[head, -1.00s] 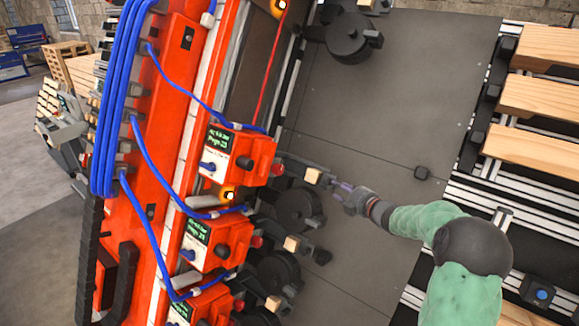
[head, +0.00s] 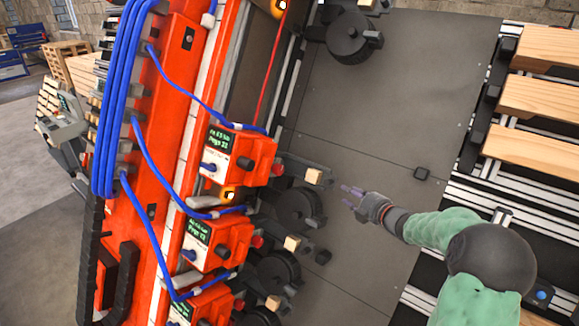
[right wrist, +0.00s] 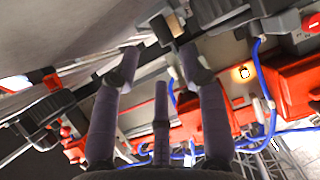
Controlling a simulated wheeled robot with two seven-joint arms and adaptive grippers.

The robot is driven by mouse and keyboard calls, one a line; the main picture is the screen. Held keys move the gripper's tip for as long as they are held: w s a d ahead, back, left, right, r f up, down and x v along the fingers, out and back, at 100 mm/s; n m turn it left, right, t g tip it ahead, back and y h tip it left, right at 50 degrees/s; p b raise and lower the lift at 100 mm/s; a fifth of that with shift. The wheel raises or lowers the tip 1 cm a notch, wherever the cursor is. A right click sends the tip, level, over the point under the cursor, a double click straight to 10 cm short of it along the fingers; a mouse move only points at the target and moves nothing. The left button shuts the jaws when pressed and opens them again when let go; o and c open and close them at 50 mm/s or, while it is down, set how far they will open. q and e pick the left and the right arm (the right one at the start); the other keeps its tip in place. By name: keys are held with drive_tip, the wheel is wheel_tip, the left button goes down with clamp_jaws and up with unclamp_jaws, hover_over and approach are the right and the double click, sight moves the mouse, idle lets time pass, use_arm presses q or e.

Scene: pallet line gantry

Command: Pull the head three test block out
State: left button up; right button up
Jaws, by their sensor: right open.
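Small pale wooden blocks stick out from the black heads along the orange machine. One block (head: 314,176) sits at the end of a black holder beside the upper control box; others show below it (head: 292,243) and (head: 273,303). I cannot read which head is number three. My right gripper (head: 347,197) is open and empty, to the right of the upper block and apart from it. In the right wrist view, the open purple-grey fingers (right wrist: 160,66) point toward a wooden block (right wrist: 175,25) beyond their tips. My left gripper is out of view.
Orange control boxes (head: 240,155) with small screens and blue cables (head: 120,100) line the machine. A black round head (head: 348,38) stands at the top. The grey plate (head: 390,110) is mostly clear. Wooden planks (head: 540,100) lie at the right.

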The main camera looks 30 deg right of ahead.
drive_tip(key=s+a+r+p, duration=0.1)
drive_tip(key=s+a+r, duration=0.2)
drive_tip(key=s, duration=0.5)
drive_tip(key=shift+s+a+r+p, duration=0.15)
drive_tip(key=shift+a+r+p, duration=0.2)
drive_tip(key=shift+a, duration=0.3)
idle(0.5)
drive_tip(key=w+a+f+m+g+y, duration=0.1)
drive_tip(key=w+a+f+m+g, duration=0.1)
drive_tip(key=a+f+m, duration=0.5)
drive_tip(key=w+a+f+g, duration=0.15)
drive_tip(key=a+f, duration=0.25)
drive_tip(key=f, duration=0.8)
drive_tip(key=w+a+f+m+g+y, duration=0.1)
drive_tip(key=w+a+f+m+g, duration=0.1)
drive_tip(key=a+f+m, duration=0.5)
drive_tip(key=s+a+f+m+g+y, duration=0.2)
drive_tip(key=s+a+f+g, duration=0.8)
drive_tip(key=s+a+f, duration=1)
drive_tip(key=a+f+n+b, duration=0.1)
drive_tip(key=a+f+b, duration=0.2)
drive_tip(key=f+b, duration=1.5)
drive_tip(key=shift+a+b, duration=0.15)
drive_tip(key=shift+b, duration=1)
